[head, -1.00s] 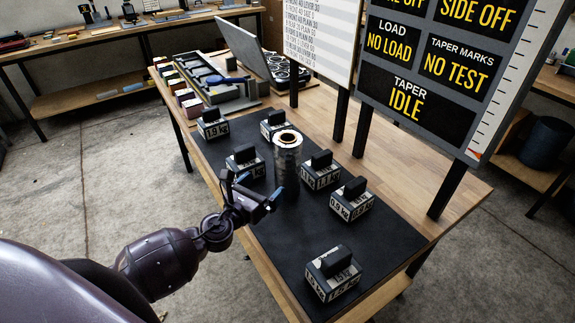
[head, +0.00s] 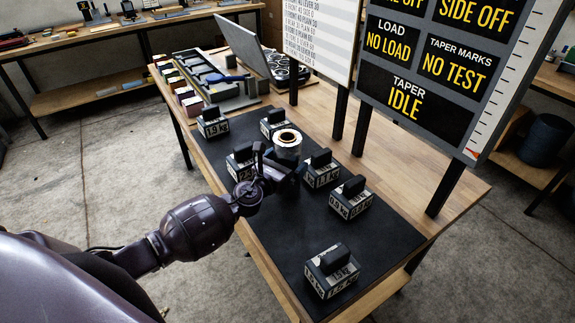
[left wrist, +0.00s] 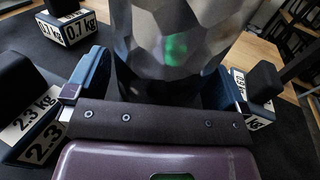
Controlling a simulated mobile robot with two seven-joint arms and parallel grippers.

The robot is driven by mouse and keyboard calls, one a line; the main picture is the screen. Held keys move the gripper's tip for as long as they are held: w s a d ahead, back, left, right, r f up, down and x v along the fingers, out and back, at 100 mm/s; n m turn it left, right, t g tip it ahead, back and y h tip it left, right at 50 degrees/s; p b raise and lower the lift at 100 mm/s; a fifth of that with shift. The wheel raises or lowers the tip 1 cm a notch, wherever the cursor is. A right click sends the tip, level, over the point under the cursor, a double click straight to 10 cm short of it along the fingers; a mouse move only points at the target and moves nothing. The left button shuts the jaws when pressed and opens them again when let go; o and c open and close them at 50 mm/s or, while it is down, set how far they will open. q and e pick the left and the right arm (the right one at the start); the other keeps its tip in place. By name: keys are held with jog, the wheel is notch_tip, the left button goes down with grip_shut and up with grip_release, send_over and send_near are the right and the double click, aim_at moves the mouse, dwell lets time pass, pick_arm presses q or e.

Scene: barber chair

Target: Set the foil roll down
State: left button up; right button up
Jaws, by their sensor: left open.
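The foil roll (head: 287,142) stands upright on the black mat (head: 285,222) on the wooden table, its top ring showing in the head view. My left gripper (head: 283,165) is in front of the roll and hides its lower part. In the left wrist view the silver, faceted roll (left wrist: 175,35) fills the upper middle, between the two fingers of my left gripper (left wrist: 165,85). The fingers are open, one on each side of the roll. The wrist view does not show the roll's base. My right gripper is not in view.
Several labelled weights stand around the roll, among them a 2.3 kg block (left wrist: 35,125) close beside my left gripper and one at the front (head: 332,271). Sign boards (head: 420,75) rise at the right. The front mat has free room.

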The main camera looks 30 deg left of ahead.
pick_arm(q)
jog(key=shift+w, duration=0.4)
jog(key=c, duration=1.2)
jog(key=shift+r, duration=0.1)
jog(key=shift+c, duration=1)
jog(key=shift+r, duration=0.1)
